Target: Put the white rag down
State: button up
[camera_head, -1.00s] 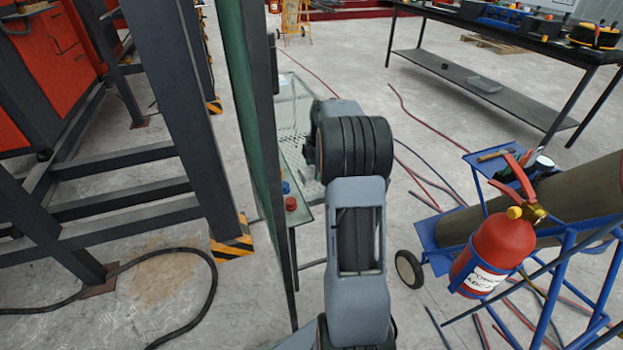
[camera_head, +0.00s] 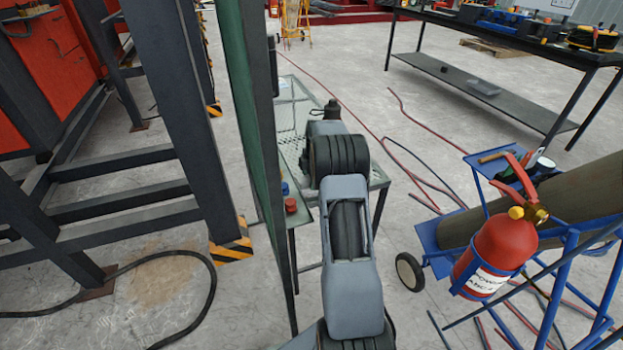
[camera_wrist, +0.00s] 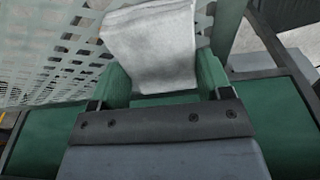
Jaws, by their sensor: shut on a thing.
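The white rag (camera_wrist: 155,45) shows in the wrist view as a pale folded cloth between the green fingers of my gripper (camera_wrist: 165,85). My gripper is shut on it. A perforated light-green table (camera_wrist: 60,50) lies behind the rag on the left; I cannot tell whether the rag touches it. In the head view the perforated table (camera_head: 287,117) stands beyond the green panel, partly hidden by my arm. The rag and the gripper's fingers are hidden by my arm in the head view.
A tall green panel with a dark post (camera_head: 262,120) stands close left of my arm. Red (camera_head: 291,205) and blue caps sit on the table's near end. A blue cart with a red fire extinguisher (camera_head: 497,250) is at right. Hoses (camera_head: 410,170) cross the floor.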

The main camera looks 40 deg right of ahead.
jog(key=o, duration=0.9)
jog(key=shift+f, duration=0.2)
jog(key=shift+f+b, duration=0.3)
jog(key=shift+b, duration=0.05)
notch_tip(320, 180, up, 14)
jog(key=d+p, duration=0.1)
jog(key=p, duration=0.2)
jog(key=shift+s+d, duration=0.35)
jog(key=shift+s+a, duration=0.1)
